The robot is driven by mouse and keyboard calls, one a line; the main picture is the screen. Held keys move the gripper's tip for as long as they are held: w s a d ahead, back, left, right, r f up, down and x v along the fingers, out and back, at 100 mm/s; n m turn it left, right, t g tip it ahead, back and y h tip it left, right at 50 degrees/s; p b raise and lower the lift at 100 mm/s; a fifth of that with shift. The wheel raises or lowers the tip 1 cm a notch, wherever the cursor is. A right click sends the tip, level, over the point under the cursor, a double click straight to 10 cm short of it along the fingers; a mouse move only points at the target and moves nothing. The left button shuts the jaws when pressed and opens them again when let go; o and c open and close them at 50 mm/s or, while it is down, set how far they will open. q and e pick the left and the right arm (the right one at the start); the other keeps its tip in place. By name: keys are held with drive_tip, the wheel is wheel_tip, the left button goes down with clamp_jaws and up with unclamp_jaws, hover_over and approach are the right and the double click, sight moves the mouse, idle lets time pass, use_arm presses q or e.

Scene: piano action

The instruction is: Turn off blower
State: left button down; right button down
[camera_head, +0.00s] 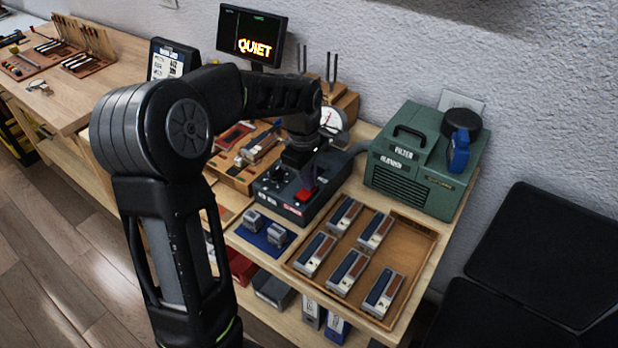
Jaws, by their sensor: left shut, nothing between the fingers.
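A green box (420,175), whose label seems to say filter blower, stands at the back right of the bench. A grey hose runs from it toward a dark control box (328,206) with a red rocker or switch (305,194) on its top. My left gripper (308,180) points down over this box, shut and empty, with its tips at or just above the red switch. I cannot tell whether they touch. The wrist hides part of the box's top. A screen (251,30) behind shows "QUIET" in bright letters. My right gripper is not in view.
A wooden tray (420,235) with several small grey, blue and brown blocks lies in front of the green box. A blue mat (257,241) with two metal blocks is left of it. A gauge (333,120) and wooden trays stand behind my arm. Black panels fill the right.

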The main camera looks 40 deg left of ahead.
use_arm(q)
drive_tip(key=shift+f, duration=0.1)
drive_tip(key=shift+w+f+b, duration=0.1)
drive_tip(key=shift+f+b, duration=0.15)
drive_tip(key=shift+b, duration=0.05)
drive_tip(key=shift+r, duration=0.15)
drive_tip(key=shift+s, duration=0.35)
drive_tip(key=shift+s+d, duration=0.1)
drive_tip(key=shift+s, duration=0.45)
